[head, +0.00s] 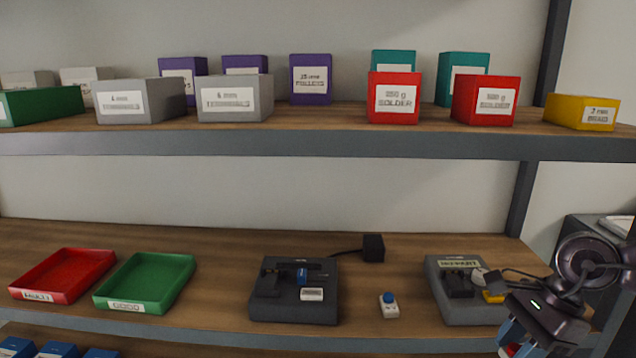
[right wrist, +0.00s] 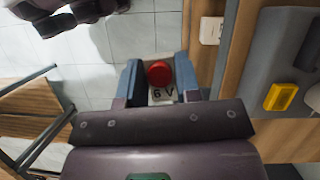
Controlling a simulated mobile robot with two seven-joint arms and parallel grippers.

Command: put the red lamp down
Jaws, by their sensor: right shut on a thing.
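The red lamp, a red dome on a white base marked "6 V", shows between my fingers in the right wrist view (right wrist: 159,73). My right gripper (right wrist: 160,82) is shut on it with its two blue fingers. In the head view the right gripper (head: 515,341) is at the lower right, in front of the shelf's front edge. Only a little of the lamp shows there, at the bottom of the picture. In the wrist view, tiled floor lies behind the lamp, so it is held in the air. My left gripper is not in view.
Several boxes line the upper shelf (head: 300,145).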

